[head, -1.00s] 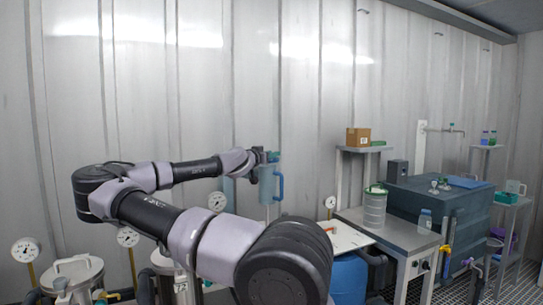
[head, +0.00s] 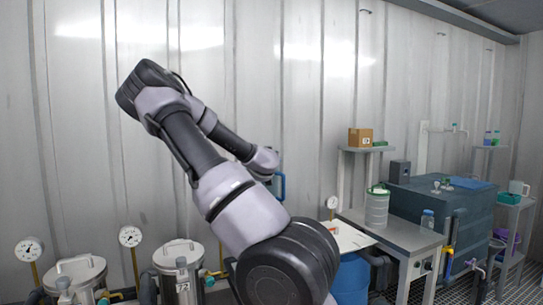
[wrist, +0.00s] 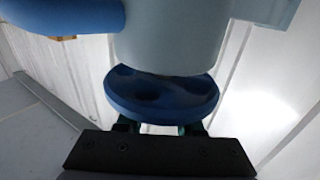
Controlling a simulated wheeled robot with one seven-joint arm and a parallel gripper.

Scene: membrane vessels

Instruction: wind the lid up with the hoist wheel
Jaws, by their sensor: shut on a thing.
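My gripper (wrist: 160,128) is shut on a blue round wheel (wrist: 160,97) with a dimpled face, its fingertips partly hidden by the rim. The wheel sits right against the end of a pale blue cylinder (wrist: 175,35). A thick blue bar (wrist: 65,15) stands out from the cylinder at upper left. In the head view the blue bar (head: 282,184) shows right of my wrist, while my arm hides the wheel. Two steel vessels with lids stand at lower left, one (head: 73,280) beside the other (head: 178,275). I cannot tell which lid the wheel serves.
Pressure gauges (head: 130,236) stand on thin stems by the vessels. A blue drum (head: 352,278) stands below the bench's left end. A dark tank (head: 435,210) is behind.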

